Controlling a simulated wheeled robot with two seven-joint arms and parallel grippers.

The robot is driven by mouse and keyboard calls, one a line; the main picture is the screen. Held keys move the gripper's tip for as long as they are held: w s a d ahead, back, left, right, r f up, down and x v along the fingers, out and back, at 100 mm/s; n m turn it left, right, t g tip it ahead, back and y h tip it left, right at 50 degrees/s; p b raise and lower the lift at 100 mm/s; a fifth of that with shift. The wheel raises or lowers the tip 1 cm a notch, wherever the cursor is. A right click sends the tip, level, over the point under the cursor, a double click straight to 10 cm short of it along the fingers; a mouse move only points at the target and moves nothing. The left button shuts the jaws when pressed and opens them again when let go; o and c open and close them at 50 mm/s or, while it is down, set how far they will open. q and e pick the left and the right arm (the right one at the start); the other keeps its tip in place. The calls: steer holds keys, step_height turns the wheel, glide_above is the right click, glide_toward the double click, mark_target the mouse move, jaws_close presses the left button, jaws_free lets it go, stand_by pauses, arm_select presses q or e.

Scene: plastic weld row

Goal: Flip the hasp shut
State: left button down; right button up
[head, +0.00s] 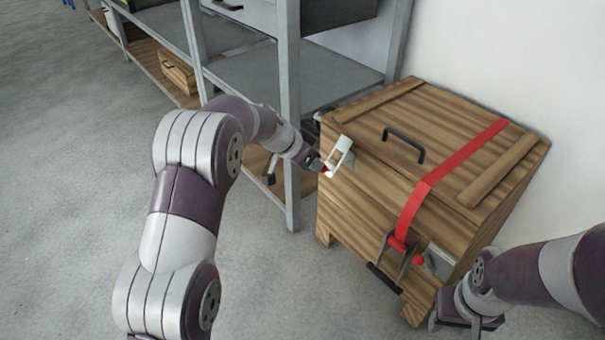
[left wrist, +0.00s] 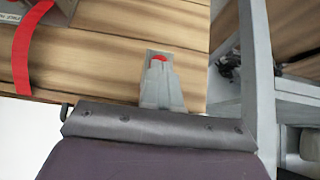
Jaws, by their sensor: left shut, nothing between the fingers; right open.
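The wooden crate (head: 365,205) stands at the right with its lid down. A white slotted hasp plate (head: 341,153) sticks up and outward at the lid's front edge, near the left corner. My left gripper (head: 325,168) is shut and empty, close beside the hasp's lower end; I cannot tell whether they touch. The hasp is not clear there. My right gripper (head: 465,323) is open at the lower right, near the crate's front right corner.
A red strap (head: 433,180) runs over the lid to a buckle on the front. A black handle (head: 404,143) is on the lid. Grey metal shelving (head: 290,110) stands close left of the crate, beside my left arm. The floor at left is clear.

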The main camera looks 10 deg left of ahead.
arm_select(q)
steer(key=b+x, duration=0.1)
steer(key=x, duration=0.1)
steer(key=b+x, duration=0.2)
steer(key=x, duration=0.1)
steer(key=shift+s+a+f+b, duration=0.15)
steer(key=shift+f+b, duration=0.2)
steer(key=shift+f, duration=0.3)
steer(key=shift+w+d+f, duration=0.45)
steer(key=shift+w+f, duration=0.15)
steer(key=shift+w, duration=0.05)
arm_select(e)
steer(key=shift+a+f, duration=0.25)
steer(key=shift+f, duration=1.05)
steer(key=shift+a+f, duration=0.2)
steer(key=shift+f, duration=1.05)
arm_select(q)
steer(key=shift+r, duration=0.1)
arm_select(e)
steer(key=shift+r, duration=0.1)
